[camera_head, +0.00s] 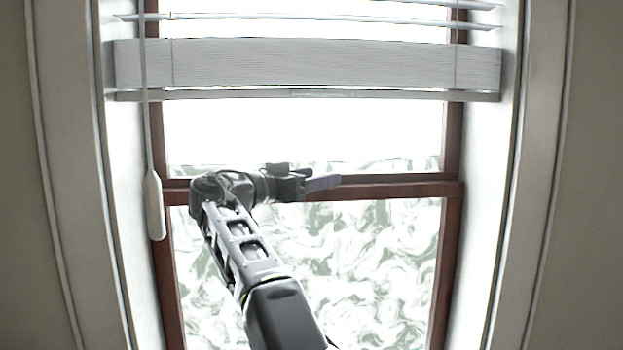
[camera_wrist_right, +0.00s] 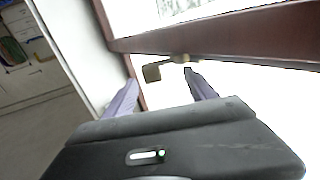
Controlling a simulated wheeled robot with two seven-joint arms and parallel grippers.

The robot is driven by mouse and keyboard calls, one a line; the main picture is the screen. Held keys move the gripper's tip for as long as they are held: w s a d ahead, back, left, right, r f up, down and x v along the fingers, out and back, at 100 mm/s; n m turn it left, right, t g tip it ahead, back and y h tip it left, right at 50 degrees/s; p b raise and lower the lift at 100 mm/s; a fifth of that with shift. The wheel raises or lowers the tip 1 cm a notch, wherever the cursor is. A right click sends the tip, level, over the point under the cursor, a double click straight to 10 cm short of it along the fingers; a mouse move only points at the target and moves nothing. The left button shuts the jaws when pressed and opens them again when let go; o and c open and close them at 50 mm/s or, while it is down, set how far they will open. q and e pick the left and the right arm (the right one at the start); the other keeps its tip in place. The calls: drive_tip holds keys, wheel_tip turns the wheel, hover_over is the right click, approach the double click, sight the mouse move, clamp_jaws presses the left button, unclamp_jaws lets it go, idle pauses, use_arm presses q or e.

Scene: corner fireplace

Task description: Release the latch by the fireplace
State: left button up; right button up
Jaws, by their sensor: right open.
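The latch (camera_wrist_right: 154,71) is a small brass-coloured piece on the dark red-brown window rail (camera_wrist_right: 225,38) in the right wrist view. I cannot make it out in the head view. My right gripper (camera_head: 323,182) is in front of the window's middle rail (camera_head: 395,187), with its purple-grey fingers pointing right. In the right wrist view my right gripper (camera_wrist_right: 160,78) is open and empty. The latch appears just beyond the fingertips, between them in the picture; I see no clear contact. My left gripper is not in view.
A white blind (camera_head: 310,66) hangs across the window's upper part. Its white wand (camera_head: 154,205) hangs at the left, near my right arm. White side frames (camera_head: 525,180) flank the window. A pale cabinet with drawers (camera_wrist_right: 30,50) shows far off in the wrist view.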

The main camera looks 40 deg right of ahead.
drive_tip(key=shift+a, duration=0.1)
drive_tip(key=s+a+b, duration=0.1)
drive_tip(key=a, duration=0.6)
drive_tip(key=shift+a, duration=0.25)
drive_tip(key=shift+c, duration=0.4)
